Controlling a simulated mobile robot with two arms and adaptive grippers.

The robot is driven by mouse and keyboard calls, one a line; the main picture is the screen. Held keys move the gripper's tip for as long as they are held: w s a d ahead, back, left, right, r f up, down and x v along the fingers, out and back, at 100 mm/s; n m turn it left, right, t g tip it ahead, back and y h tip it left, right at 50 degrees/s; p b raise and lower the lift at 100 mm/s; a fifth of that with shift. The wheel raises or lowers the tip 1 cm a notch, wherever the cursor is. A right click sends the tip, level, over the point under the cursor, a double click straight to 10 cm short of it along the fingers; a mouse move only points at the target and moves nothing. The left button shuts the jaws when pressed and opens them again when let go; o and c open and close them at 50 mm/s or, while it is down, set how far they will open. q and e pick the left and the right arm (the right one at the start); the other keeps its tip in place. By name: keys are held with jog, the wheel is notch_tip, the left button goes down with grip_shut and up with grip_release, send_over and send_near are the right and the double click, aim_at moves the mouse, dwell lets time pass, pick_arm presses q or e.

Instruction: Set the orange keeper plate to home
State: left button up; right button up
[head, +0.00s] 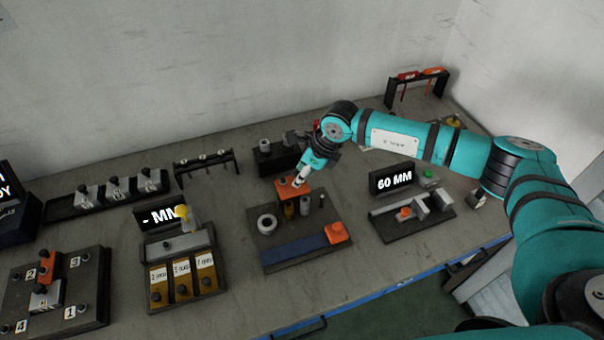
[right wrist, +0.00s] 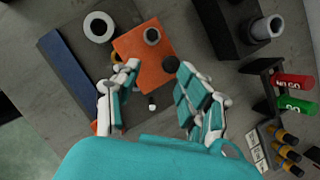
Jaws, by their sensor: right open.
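The orange keeper plate (head: 288,189) is in the middle of the head view, on the station with the dark base. In the right wrist view the plate (right wrist: 143,70) lies tilted in the picture, with a grey ring and a dark round knob on it. My right gripper (head: 300,180) hangs over it. In the wrist view its fingers (right wrist: 158,68) are spread, one over the plate and the other beyond the knob; whether they touch the plate cannot be told. The gripper hides part of the plate in the head view. My left gripper is not in view.
The station's base (head: 262,228) also carries a grey ring (head: 267,223), small posts, a blue strip (head: 295,250) and an orange block (head: 337,232). A gauge with a 60 MM display (head: 394,178) stands right. A dark block (head: 275,158) stands close behind.

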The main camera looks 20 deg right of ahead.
jog(key=v, duration=1.1)
